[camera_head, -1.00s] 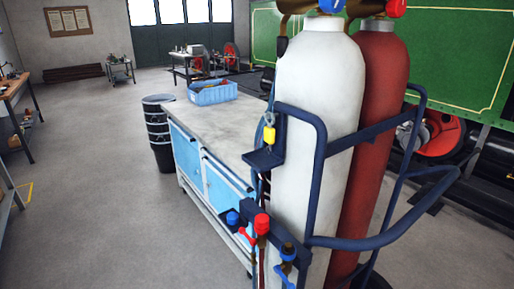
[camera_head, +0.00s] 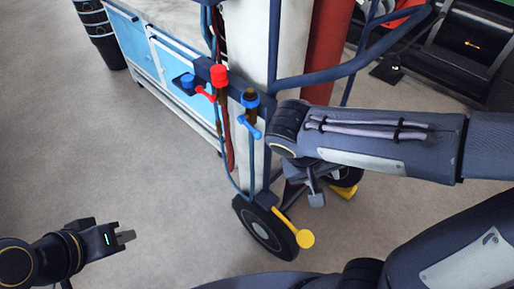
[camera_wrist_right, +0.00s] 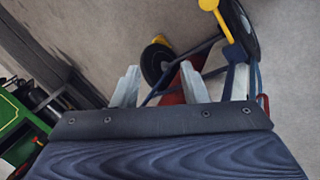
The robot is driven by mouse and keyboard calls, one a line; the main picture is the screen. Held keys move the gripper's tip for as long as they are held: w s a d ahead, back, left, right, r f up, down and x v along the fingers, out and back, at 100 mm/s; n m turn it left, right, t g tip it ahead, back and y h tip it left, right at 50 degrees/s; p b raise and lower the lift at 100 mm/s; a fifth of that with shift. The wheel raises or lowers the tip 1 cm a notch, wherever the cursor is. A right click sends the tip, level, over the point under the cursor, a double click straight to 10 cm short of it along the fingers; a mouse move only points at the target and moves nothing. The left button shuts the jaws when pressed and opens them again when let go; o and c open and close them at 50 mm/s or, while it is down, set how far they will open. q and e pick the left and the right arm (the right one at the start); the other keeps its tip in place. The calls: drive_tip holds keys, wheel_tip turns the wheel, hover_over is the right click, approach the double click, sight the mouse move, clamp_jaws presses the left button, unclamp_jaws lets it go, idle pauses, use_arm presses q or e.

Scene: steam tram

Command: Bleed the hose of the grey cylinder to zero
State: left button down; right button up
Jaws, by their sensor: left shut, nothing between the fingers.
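The grey cylinder (camera_head: 248,42) stands upright on a dark blue cart; its top is out of view. A red hose (camera_head: 230,145) and a blue hose (camera_head: 222,165) hang down its left side. On the cart's crossbar are a red-capped valve (camera_head: 219,77) with a red lever and a blue-capped valve (camera_head: 250,99) with a blue lever. My left gripper (camera_head: 128,237) is shut and empty, low at the left, apart from the cart. My right gripper (camera_wrist_right: 160,70) is open in the right wrist view, pointing toward the cart's lower part, with nothing visibly held. No gauge reading is visible.
The red cylinder (camera_head: 330,50) stands right of the grey one. The cart's wheel (camera_head: 265,228) and a yellow-ended pedal (camera_head: 305,238) are low in front. The left floor is clear.

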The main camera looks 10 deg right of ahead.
drive_tip(key=w+a+t+h+b, duration=0.3)
drive_tip(key=w+a+t+h, duration=0.15)
drive_tip(key=a, duration=0.25)
drive_tip(key=t+h+b, duration=0.3)
drive_tip(key=t, duration=0.4)
approach(257, 135)
drive_tip(key=x, duration=0.3)
drive_tip(key=shift+m, duration=0.4)
drive_tip(key=x, duration=0.5)
drive_tip(key=f+x, duration=0.1)
drive_tip(key=x, duration=0.1)
drive_tip(key=shift+w+d, duration=0.1)
drive_tip(key=shift+w, duration=0.25)
use_arm(q)
wheel_tip(257, 135, down, 8)
drive_tip(key=shift+r, duration=0.15)
